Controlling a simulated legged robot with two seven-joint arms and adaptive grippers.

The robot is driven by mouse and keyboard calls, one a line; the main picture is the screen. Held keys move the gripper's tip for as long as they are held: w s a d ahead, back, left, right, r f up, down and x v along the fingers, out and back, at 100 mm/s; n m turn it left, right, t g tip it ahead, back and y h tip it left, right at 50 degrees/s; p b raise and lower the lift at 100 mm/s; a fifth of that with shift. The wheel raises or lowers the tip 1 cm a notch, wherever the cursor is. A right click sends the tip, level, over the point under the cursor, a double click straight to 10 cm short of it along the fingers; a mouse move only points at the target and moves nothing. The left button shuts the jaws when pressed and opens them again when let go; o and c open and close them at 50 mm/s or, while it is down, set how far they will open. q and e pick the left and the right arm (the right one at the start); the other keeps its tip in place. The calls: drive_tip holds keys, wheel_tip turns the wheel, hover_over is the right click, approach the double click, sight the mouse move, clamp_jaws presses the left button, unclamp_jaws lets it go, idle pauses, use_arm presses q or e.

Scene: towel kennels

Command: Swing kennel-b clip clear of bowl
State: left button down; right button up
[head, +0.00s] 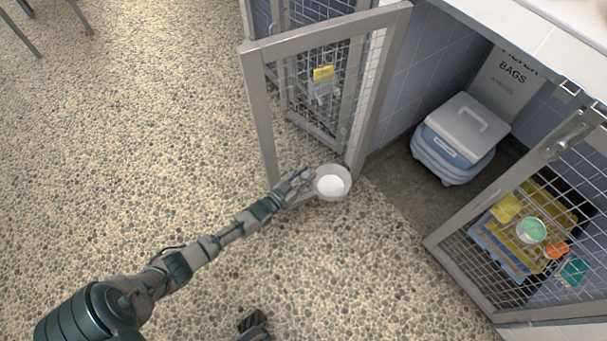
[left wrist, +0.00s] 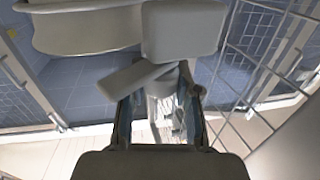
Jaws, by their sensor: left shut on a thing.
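A round white bowl (head: 332,183) sits low at the foot of the open left mesh door (head: 262,120). It shows a pale inside. My left gripper (head: 303,182) reaches it from the left, at the bowl's left side. In the left wrist view the bowl (left wrist: 85,32) is at the top left, beyond the fingers. There my left fingers close on a pale slanted lever (left wrist: 135,78) beside the bowl, which looks like the clip. A pale block (left wrist: 185,30) shows beside the bowl. The fingers partly hide the grip.
A blue tub with a grey lid (head: 465,130) stands in the open kennel. A right mesh door (head: 440,245) stands open, with folded towels and small items seen through it. A yellow tag (head: 323,73) shows at the left door's mesh.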

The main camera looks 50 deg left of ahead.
use_arm(q)
drive_tip(key=c, duration=1.1)
unclamp_jaws()
drive_tip(key=shift+a+f, duration=0.1)
drive_tip(key=shift+f, duration=0.05)
drive_tip(key=shift+s, duration=0.2)
drive_tip(key=s+d, duration=0.1)
drive_tip(key=s, duration=1)
drive_tip(key=shift+s, duration=0.3)
